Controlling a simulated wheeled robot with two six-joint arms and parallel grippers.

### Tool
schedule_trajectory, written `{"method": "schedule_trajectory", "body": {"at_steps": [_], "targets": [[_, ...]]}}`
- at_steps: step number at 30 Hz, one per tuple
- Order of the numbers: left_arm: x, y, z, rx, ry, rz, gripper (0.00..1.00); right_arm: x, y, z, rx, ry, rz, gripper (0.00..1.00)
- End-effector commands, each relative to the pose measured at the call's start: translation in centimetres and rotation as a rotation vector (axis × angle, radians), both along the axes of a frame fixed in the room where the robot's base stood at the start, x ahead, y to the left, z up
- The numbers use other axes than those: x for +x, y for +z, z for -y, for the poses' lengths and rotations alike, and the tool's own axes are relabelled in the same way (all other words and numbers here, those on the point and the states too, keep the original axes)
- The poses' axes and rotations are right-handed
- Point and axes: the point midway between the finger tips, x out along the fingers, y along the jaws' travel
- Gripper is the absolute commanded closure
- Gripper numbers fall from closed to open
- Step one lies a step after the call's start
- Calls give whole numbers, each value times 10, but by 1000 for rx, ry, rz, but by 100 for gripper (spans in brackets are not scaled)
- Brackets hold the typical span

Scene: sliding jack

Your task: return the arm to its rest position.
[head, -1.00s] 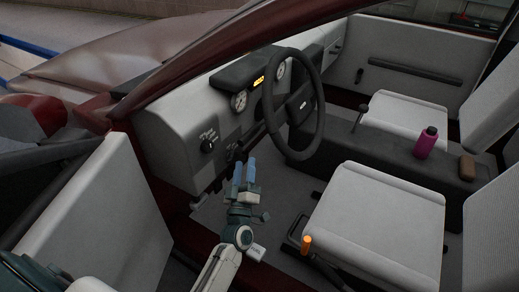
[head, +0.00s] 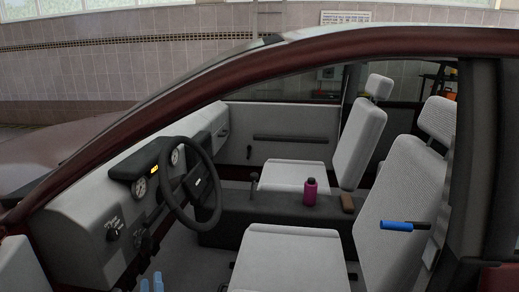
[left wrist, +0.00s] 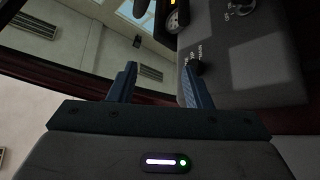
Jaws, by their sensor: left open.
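My left gripper (head: 151,284) shows only its blue fingertips at the bottom edge of the head view, inside the car, below the dashboard. The rest of that arm is out of view. In the left wrist view its two blue fingers (left wrist: 162,85) stand apart with nothing between them. A black dashboard knob (left wrist: 194,66) appears close beside the right finger in that picture; I cannot tell whether they touch. In the head view the knob (head: 112,235) sits on the grey dashboard (head: 85,222), left of the steering wheel. My right gripper is not seen.
The steering wheel (head: 208,187) is right of my left gripper. The driver's seat cushion (head: 290,258) and seat back (head: 395,200) lie further right. A blue bar (head: 404,225) shows before the seat back.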

Motion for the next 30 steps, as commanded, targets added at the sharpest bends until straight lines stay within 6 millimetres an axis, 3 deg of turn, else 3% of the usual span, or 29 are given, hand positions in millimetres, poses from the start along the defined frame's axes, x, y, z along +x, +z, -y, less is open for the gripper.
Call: {"method": "schedule_trajectory", "body": {"at_steps": [2,11,17,20,23,25,30], "targets": [[1,-6,1,10,-6,-25,55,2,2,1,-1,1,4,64],[1,-69,12,97,-59,-234,55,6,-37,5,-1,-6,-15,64],[-10,-132,19,177,-112,-437,55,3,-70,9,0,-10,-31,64],[-24,-173,22,225,-147,-566,55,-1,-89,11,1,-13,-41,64],[-49,-224,25,282,-193,-731,55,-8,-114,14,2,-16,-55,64],[-77,-267,25,329,-233,-873,55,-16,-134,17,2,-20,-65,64],[-168,-362,17,441,-339,-1228,55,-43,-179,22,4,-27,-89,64]]}}
